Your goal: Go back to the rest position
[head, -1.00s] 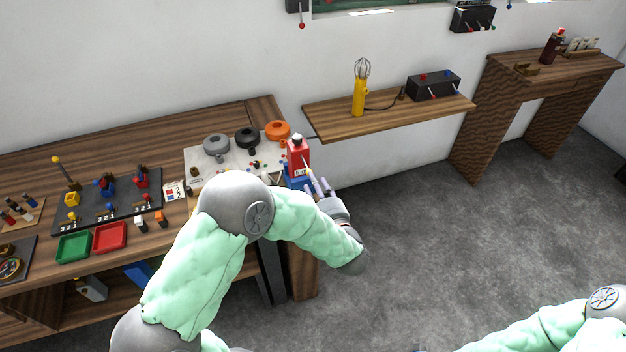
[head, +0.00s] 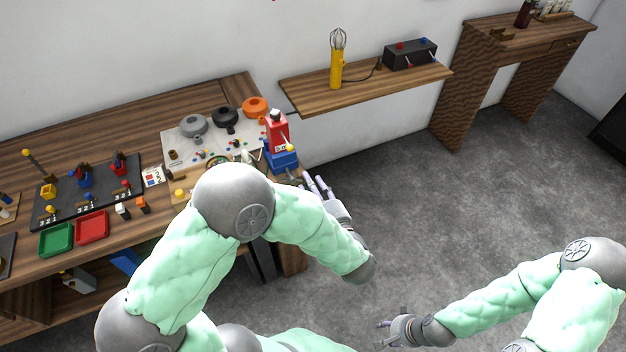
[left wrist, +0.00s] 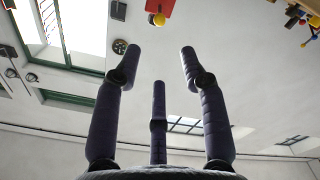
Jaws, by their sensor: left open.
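My left gripper (head: 318,184) is open and empty. In the head view it appears just right of the bench's right end, close to a red and blue device (head: 279,140) with a yellow knob. In the left wrist view its three spread fingers (left wrist: 160,65) have nothing between them and point up past the wall and ceiling. My right gripper (head: 392,330) appears low in the head view, over the grey floor, with its fingers apart and nothing seen in them.
The wooden bench (head: 110,130) holds a green tray (head: 56,240), a red tray (head: 92,227) and several small parts. A wall shelf (head: 375,90) carries a yellow whisk-like tool (head: 337,70) and a black box (head: 410,54). Grey floor (head: 460,200) is free to the right.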

